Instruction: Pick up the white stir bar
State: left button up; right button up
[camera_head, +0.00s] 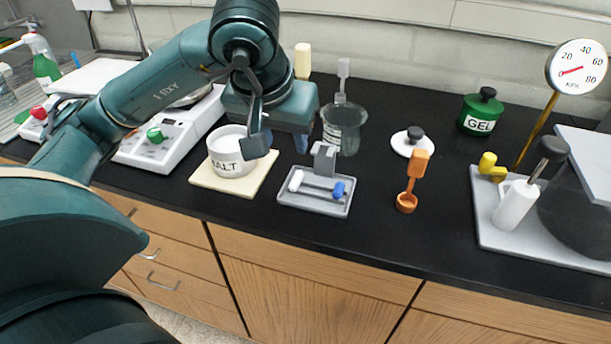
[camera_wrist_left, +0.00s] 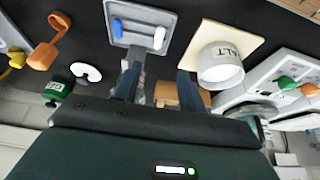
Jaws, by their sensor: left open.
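The white stir bar (camera_head: 296,180) lies at the left side of a small grey tray (camera_head: 318,208) on the black bench. It also shows in the left wrist view (camera_wrist_left: 159,38). A blue stir bar (camera_head: 339,189) lies in the same tray, to the right, with a grey block handle between them. My left gripper (camera_head: 279,145) is open and empty, above and behind the tray, with one finger in front of the MALT cup. In the left wrist view its two fingers (camera_wrist_left: 158,75) are apart, with the white bar beyond the gap. My right gripper is not in view.
The white MALT cup (camera_head: 232,158) stands on a cream board close to the left of the tray. A glass beaker (camera_head: 344,128) stands behind the tray. An orange scoop (camera_head: 411,183) is to the right, with bare bench between.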

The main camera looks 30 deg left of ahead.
pick_arm(q)
send_over(296, 178)
jog(key=s, duration=0.2)
notch_tip(296, 178, down, 6)
jog(key=shift+s+d+r, duration=0.1)
jog(key=x, duration=0.2)
jog(key=p+x, duration=0.1)
jog(key=x, duration=0.1)
jog(key=shift+s+d, duration=0.25)
jog(key=shift+w+f, duration=0.25)
jog(key=shift+f, duration=0.4)
jog(key=shift+c, duration=0.4)
grip_shut()
